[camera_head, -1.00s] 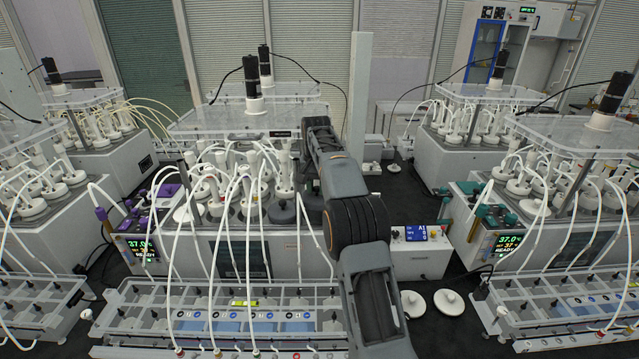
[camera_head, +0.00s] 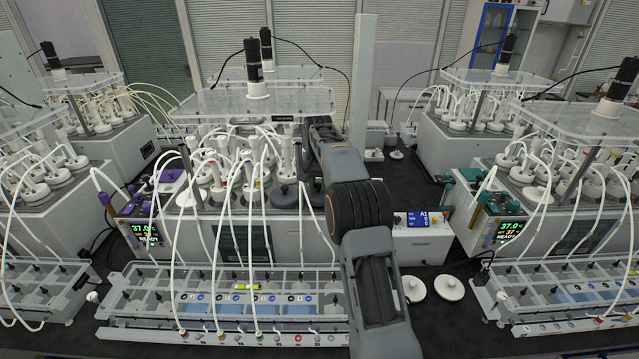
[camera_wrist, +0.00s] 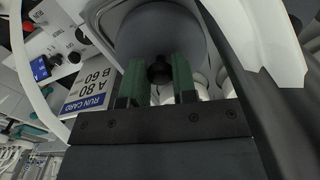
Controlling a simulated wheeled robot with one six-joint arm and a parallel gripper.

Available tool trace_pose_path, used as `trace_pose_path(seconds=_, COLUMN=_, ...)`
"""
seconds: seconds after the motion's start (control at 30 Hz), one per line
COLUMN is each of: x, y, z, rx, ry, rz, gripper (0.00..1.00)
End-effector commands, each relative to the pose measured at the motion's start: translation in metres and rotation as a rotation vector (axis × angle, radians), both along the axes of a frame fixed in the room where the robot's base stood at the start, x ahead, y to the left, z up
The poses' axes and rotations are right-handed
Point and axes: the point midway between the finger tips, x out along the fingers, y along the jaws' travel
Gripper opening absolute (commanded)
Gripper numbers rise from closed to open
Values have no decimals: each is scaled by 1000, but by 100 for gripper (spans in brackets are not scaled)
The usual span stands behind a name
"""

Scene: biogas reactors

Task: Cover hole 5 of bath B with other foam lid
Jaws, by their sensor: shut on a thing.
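In the wrist view my gripper (camera_wrist: 158,78) has its green fingers shut on the black knob of a round dark grey foam lid (camera_wrist: 160,28). Another dark grey lid (camera_head: 285,196) sits among the white-capped bottles of the middle bath (camera_head: 240,190). I cannot read any hole numbers there.
White tubes (camera_head: 215,190) arch over the middle bath's front. A rack of blue-labelled cells (camera_head: 230,300) stands before it. Two white discs (camera_head: 449,287) lie on the dark bench to the right. A run card (camera_wrist: 88,92) is close beside my gripper. A clear plate (camera_head: 258,101) overhangs the bath.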

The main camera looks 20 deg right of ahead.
Motion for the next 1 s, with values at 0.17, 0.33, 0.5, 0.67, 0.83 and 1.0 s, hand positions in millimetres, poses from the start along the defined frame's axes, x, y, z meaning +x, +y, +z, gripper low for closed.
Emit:
trace_pose_path(seconds=0.17, x=0, y=0, z=0, rx=0, ry=0, rz=0, gripper=3)
trace_pose_path(seconds=0.33, x=0, y=0, z=0, rx=0, ry=0, rz=0, gripper=39)
trace_pose_path(seconds=0.5, x=0, y=0, z=0, rx=0, ry=0, rz=0, gripper=56)
trace_pose_path(seconds=0.67, x=0, y=0, z=0, rx=0, ry=0, rz=0, gripper=56)
trace_pose_path(seconds=0.83, x=0, y=0, z=6, rx=0, ry=0, rz=0, gripper=56)
trace_pose_path(seconds=1.0, x=0, y=0, z=32, rx=-1, ry=-3, rz=0, gripper=56)
